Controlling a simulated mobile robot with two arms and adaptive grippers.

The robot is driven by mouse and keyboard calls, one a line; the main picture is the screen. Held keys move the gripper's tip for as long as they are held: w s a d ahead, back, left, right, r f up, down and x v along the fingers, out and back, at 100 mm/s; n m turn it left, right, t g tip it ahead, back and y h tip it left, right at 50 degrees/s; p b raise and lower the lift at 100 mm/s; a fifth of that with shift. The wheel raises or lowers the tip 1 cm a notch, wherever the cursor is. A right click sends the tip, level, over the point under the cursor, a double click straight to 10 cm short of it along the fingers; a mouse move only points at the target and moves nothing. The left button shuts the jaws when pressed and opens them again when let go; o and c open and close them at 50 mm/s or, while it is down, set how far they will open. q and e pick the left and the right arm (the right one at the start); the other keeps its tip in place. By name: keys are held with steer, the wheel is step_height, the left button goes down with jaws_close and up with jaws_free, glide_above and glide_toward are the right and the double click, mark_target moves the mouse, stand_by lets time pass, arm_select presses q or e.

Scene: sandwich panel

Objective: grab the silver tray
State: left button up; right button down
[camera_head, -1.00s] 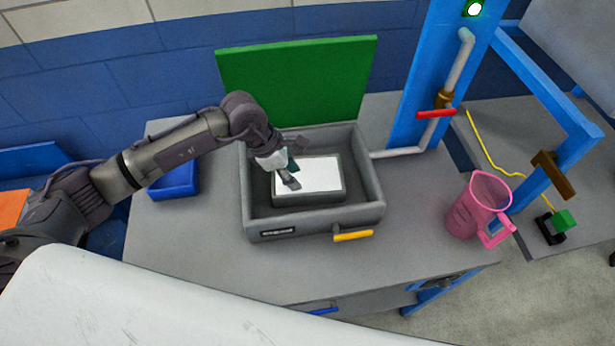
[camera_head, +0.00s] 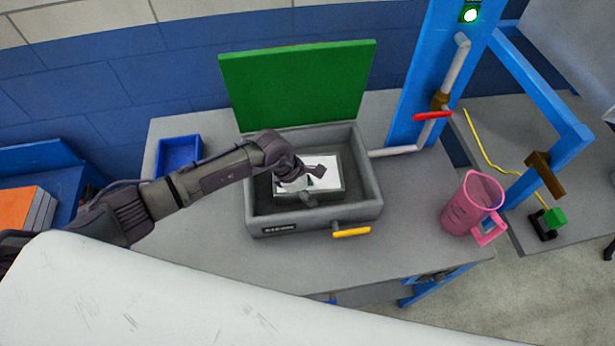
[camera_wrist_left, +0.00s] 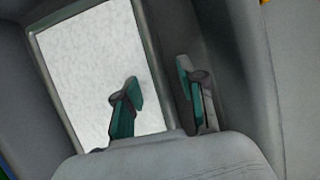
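The silver tray (camera_head: 337,198), a grey rectangular piece with a white top face, lies inside an open grey box (camera_head: 371,195). In the left wrist view the tray's rim (camera_wrist_left: 46,82) runs around the white surface. My left gripper (camera_head: 316,184) is down in the box at the tray's near side and partly covers it. In the left wrist view the gripper (camera_wrist_left: 162,76) is open. One finger is over the white surface and the other is outside the tray's rim, with the rim between them. Contact cannot be told. My right gripper is not in view.
The box has a raised green lid (camera_head: 298,85) behind and a yellow handle (camera_head: 351,232) in front. A blue bin (camera_head: 179,157) is at left. A pink jug (camera_head: 468,207) and a blue post (camera_head: 425,75) with a red-handled pipe are at right. The table front is clear.

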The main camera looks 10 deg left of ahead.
arm_select(q)
jaws_close()
steer(key=shift+r, duration=0.1)
